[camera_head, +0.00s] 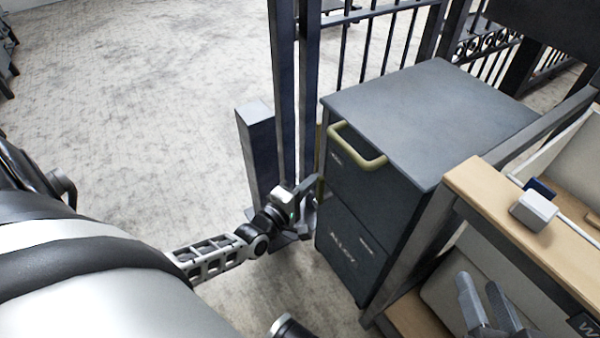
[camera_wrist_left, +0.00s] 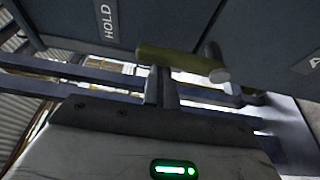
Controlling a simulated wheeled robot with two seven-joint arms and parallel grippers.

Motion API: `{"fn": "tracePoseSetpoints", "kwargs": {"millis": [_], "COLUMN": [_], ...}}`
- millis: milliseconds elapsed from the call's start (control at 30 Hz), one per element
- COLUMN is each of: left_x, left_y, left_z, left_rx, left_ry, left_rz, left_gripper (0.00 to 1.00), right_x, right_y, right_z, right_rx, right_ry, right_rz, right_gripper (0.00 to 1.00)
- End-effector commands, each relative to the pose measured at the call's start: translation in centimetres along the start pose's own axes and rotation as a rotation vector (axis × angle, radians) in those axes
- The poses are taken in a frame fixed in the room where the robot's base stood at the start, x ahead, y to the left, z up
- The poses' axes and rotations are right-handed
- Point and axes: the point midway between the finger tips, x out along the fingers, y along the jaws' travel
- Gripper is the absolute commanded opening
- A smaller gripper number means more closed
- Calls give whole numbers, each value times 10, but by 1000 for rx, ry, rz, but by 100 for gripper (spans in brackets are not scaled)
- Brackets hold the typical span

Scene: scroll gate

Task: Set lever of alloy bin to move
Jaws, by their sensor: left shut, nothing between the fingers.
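The alloy bin (camera_head: 350,240) is a dark grey cabinet lettered ALLOY, standing right of centre in the head view. Its olive lever (camera_wrist_left: 180,61) shows in the left wrist view, lying across the dark panel with a pale round end at right. A HOLD label (camera_wrist_left: 106,20) is on the panel, up and left of the lever. My left gripper (camera_head: 309,185) is shut and empty at the bin's left side. Its fingers (camera_wrist_left: 160,88) reach up to the lever; whether they touch is unclear. My right gripper (camera_head: 486,300) is open at the lower right.
An olive loop handle (camera_head: 362,160) sticks out from the bin's upper front. Dark gate posts (camera_head: 284,90) and a short post (camera_head: 258,150) stand close to my left gripper. A wooden-topped bench (camera_head: 480,190) is at right. The floor at left is clear.

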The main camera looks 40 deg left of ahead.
Motion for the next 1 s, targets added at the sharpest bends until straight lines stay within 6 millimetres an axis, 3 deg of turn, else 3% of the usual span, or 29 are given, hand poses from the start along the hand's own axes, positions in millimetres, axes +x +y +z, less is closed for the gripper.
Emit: {"fn": "tracePoseSetpoints", "kwargs": {"millis": [567,1000], "left_x": [-1,-3], "left_y": [0,0], "left_z": [4,9], "left_rx": [23,98], "left_ry": [1,-1], "left_rz": [9,34], "left_gripper": [0,0], "right_x": [2,1], "right_y": [2,0], "right_z": [8,3], "right_rx": [2,10], "right_ry": [-16,0], "right_rz": [5,-2], "right_gripper": [36,36]}}
